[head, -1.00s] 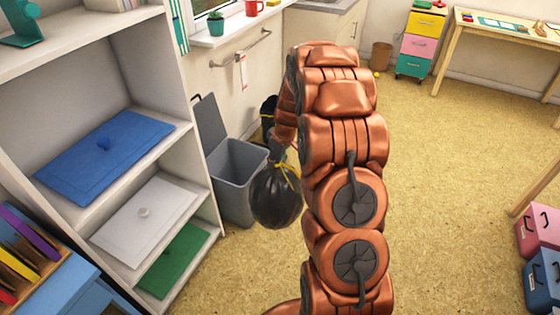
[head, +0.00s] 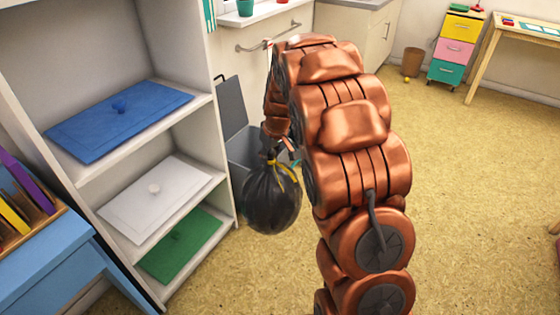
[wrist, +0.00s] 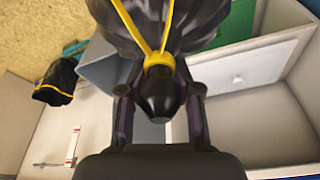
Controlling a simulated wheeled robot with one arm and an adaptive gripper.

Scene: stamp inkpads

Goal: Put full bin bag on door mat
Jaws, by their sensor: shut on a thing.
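The full bin bag (head: 272,200) is black and round, with a yellow tie at its neck. It hangs from my gripper (head: 274,152) in front of the grey bin. In the wrist view, my gripper (wrist: 160,104) is shut on the bag's gathered neck, and the bag (wrist: 165,20) fills the top middle. No door mat shows in either view.
The open grey bin (head: 240,150) stands behind the bag, beside a white shelf unit (head: 205,170). Another black bag (wrist: 58,80) with a yellow tie is on the floor. Open floor (head: 470,200) lies to the right. Drawers (head: 452,48) stand at the back.

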